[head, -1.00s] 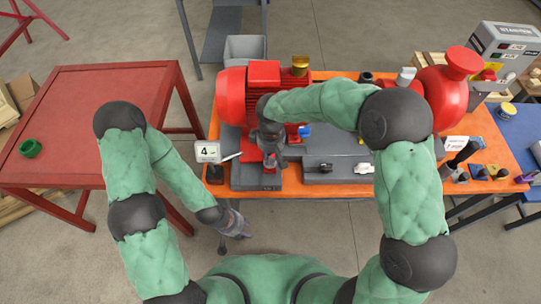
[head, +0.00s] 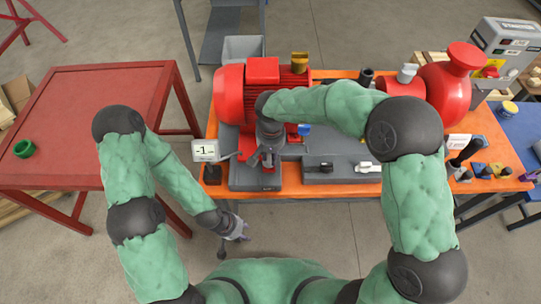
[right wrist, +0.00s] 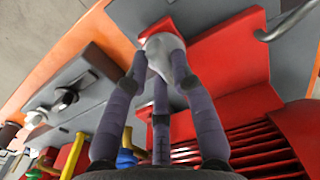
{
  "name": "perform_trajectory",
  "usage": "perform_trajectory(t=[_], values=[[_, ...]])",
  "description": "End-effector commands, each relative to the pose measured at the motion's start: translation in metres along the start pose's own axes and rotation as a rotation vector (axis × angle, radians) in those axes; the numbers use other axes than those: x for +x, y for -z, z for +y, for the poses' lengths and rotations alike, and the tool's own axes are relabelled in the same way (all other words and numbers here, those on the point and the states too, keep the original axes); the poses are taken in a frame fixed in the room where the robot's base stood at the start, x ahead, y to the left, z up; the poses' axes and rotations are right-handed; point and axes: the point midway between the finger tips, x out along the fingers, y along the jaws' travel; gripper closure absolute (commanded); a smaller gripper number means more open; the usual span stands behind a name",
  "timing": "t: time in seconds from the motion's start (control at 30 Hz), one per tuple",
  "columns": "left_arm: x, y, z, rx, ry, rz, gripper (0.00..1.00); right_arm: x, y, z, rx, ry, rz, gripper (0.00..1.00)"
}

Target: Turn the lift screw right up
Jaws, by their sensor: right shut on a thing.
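My right gripper (head: 266,158) is low over the near left corner of the pump skid, in front of the red motor (head: 232,95). In the right wrist view its fingers (right wrist: 160,70) are shut around a pale grey knob-like piece, which I take for the lift screw (right wrist: 165,45), with a red part just beyond it. The fingers hide much of the screw, and its height cannot be judged. A small display (head: 205,151) beside the skid reads -1. My left gripper (head: 235,232) hangs over the floor in front of the bench, clear of everything; its finger opening is unclear.
The orange bench (head: 340,188) carries the grey skid, black and white small parts, and a red pump (head: 445,90) at right. A curved metal rod (right wrist: 285,22) lies near the fingers. Floor between is free.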

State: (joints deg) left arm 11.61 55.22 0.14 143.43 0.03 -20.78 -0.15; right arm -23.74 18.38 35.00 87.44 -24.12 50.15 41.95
Motion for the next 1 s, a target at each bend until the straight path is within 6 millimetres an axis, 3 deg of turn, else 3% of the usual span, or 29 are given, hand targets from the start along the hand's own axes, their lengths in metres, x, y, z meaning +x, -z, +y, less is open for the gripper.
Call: perform_trajectory(t=[0.5, 1.0], values=[[0.011, 0.0, -0.004, 0.0, 0.0, 0.0, 0.6, 0.0, -0.001, -0.001, 0.402, 0.001, 0.002, 1.0], [0.013, 0.001, -0.005, 0.0, 0.0, 0.0, 0.6, -0.001, -0.002, -0.001, 0.524, 0.001, 0.002, 1.0]])
